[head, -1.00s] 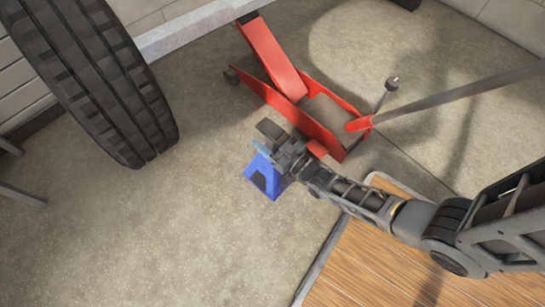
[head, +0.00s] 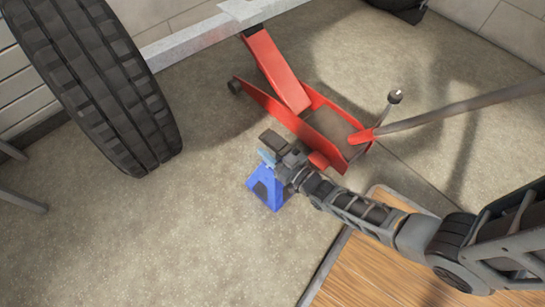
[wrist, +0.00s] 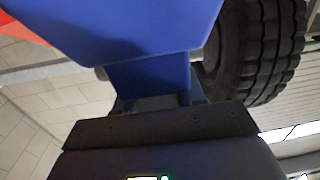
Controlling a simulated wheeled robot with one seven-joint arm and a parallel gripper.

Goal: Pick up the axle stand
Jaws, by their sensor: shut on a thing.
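The blue axle stand (head: 266,190) is upright in the head view, beside the red jack, with my gripper (head: 268,158) at its upper part. My gripper is shut on the axle stand. In the wrist view the blue stand (wrist: 150,75) fills the upper middle, close against the dark gripper body (wrist: 160,130). The fingertips are mostly hidden behind the stand and wrist. Whether the stand's feet touch the floor cannot be told.
A red floor jack (head: 300,118) stands just behind the stand, its handle reaching right. A wooden board (head: 375,262) lies at the lower right. Concrete floor (head: 140,235) at the lower left is clear.

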